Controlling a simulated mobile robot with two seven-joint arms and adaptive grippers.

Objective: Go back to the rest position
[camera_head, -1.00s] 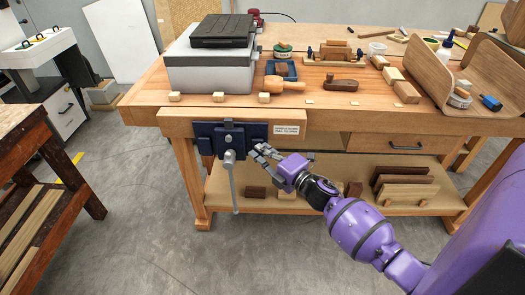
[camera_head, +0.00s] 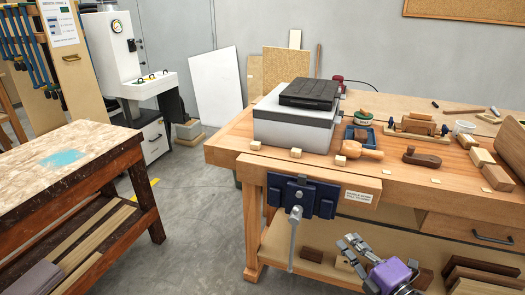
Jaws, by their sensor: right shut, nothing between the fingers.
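My right gripper (camera_head: 352,250) shows at the bottom of the head view, with its purple wrist below it. It is shut and empty. It is in front of the workbench (camera_head: 405,190), right of the vise handle and level with the lower shelf. It appears apart from the vise. My left gripper is out of view.
A blue vise (camera_head: 302,197) with a hanging grey handle (camera_head: 293,240) is on the workbench front. A grey box with a black lid (camera_head: 290,125) stands on top. A worn table (camera_head: 75,150) stands at left. Bare floor (camera_head: 200,215) lies between them.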

